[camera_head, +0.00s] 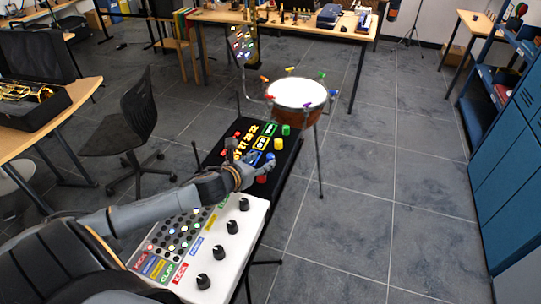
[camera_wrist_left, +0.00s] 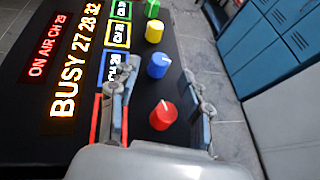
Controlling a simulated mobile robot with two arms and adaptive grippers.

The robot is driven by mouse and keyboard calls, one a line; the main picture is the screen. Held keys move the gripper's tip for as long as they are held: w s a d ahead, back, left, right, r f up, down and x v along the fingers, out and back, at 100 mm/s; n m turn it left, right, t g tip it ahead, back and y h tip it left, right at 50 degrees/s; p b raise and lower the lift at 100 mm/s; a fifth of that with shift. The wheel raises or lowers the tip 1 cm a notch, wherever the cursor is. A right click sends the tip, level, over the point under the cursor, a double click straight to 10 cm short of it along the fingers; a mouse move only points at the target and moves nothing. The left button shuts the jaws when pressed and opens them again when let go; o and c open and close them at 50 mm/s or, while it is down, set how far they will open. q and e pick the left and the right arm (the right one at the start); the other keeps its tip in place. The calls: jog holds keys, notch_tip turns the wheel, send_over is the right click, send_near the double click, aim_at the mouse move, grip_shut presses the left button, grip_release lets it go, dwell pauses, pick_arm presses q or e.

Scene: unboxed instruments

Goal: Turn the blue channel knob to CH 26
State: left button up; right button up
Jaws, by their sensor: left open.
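The blue knob (camera_head: 270,156) is on the black panel (camera_wrist_left: 185,45), in a row with red, yellow and green knobs. In the left wrist view the blue knob (camera_wrist_left: 158,66) has a white pointer mark on top. My left gripper (camera_head: 256,163) is open over the panel. Its fingers (camera_wrist_left: 161,73) lie on either side of the blue knob, with gaps showing; contact is not visible. The blue-framed channel display (camera_wrist_left: 114,66) is partly covered by a finger, and its number is hard to read. My right gripper is not in view.
The red knob (camera_wrist_left: 163,115) sits close below the blue one, between the fingers; the yellow knob (camera_wrist_left: 154,31) is above it. Lit text reads "BUSY 27 28 32" (camera_wrist_left: 75,65). A white drum-pad console (camera_head: 243,232) stands nearer, a drum (camera_head: 297,93) beyond.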

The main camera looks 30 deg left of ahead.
aim_at(270, 157)
pick_arm(q)
jog(key=x, duration=0.6)
jog(key=shift+d, duration=0.1)
grip_shut()
